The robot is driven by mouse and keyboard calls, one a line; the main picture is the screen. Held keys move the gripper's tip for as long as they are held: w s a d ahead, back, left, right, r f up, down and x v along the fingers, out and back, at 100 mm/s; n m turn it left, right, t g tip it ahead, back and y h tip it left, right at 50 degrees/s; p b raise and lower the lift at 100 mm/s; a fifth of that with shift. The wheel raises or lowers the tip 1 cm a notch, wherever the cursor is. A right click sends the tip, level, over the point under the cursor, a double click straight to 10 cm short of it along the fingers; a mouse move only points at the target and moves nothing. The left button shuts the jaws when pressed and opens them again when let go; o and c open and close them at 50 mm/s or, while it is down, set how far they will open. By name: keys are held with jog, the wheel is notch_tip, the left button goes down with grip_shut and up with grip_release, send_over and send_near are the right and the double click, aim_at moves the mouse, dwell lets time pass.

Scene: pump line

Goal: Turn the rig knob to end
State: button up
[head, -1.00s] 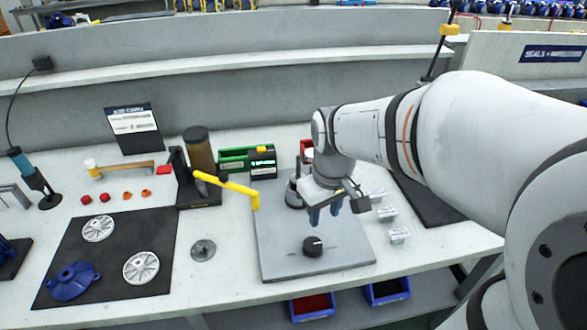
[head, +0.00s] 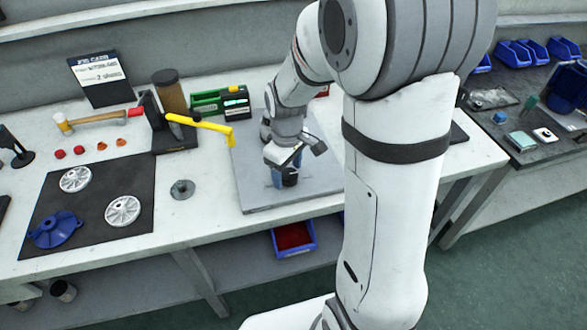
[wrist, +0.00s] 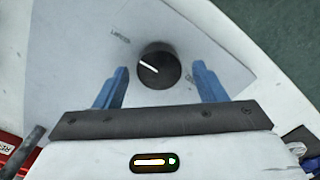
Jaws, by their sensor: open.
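The rig knob (wrist: 158,65) is a round black knob on a grey plate (wrist: 75,60) in the wrist view. Its white pointer line points to the upper left, and small markings too blurred to read sit on the plate around it. My gripper (wrist: 160,77) is open, with one blue finger to the left of the knob and one to the right, with a gap on each side. In the head view my gripper (head: 284,178) is low over the front of the rig plate (head: 250,199), and the knob is mostly hidden behind it.
A yellow lever (head: 200,124) reaches over the plate's left edge. A metal disc (head: 182,189) lies left of the plate. A black mat (head: 90,232) holds a blue housing (head: 55,230) and two pale wheels.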

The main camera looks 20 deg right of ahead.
jog(key=shift+f, duration=0.3)
